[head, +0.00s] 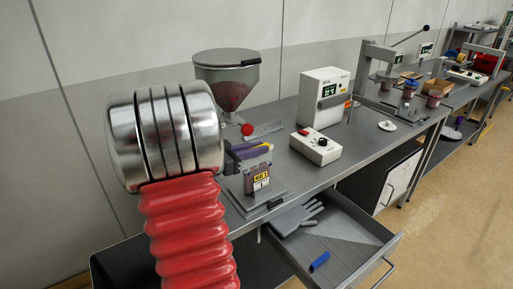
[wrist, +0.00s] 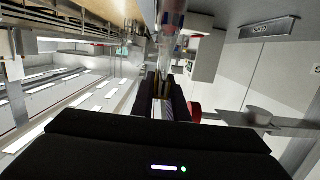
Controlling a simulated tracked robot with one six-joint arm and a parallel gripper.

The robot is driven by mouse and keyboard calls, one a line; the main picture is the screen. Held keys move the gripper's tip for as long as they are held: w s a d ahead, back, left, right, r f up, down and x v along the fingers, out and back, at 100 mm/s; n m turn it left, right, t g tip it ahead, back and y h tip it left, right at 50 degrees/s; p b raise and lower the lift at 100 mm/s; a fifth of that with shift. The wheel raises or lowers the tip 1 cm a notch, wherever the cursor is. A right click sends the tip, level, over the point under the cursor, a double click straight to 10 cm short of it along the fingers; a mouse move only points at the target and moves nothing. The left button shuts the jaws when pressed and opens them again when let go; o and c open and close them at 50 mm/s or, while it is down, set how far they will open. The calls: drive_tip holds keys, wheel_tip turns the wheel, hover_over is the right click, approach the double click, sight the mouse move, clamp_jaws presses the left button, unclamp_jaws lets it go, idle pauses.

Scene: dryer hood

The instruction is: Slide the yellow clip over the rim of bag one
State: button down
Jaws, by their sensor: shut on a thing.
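In the wrist view my gripper (wrist: 165,100) is shut on a narrow yellowish piece.
A hopper (head: 227,78) with a red knob stands behind the bag. A white instrument (head: 322,98) and a control box (head: 315,148) with a red switch stand to the right. An open drawer (head: 335,240) below holds a grey glove (head: 296,218) and a blue item (head: 320,262).

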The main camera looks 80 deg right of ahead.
drive_tip(key=c, duration=1.7)
unclamp_jaws()
drive_tip(key=shift+o, duration=0.2)
drive_tip(key=v, duration=1.4)
drive_tip(key=shift+d+f, duration=0.1)
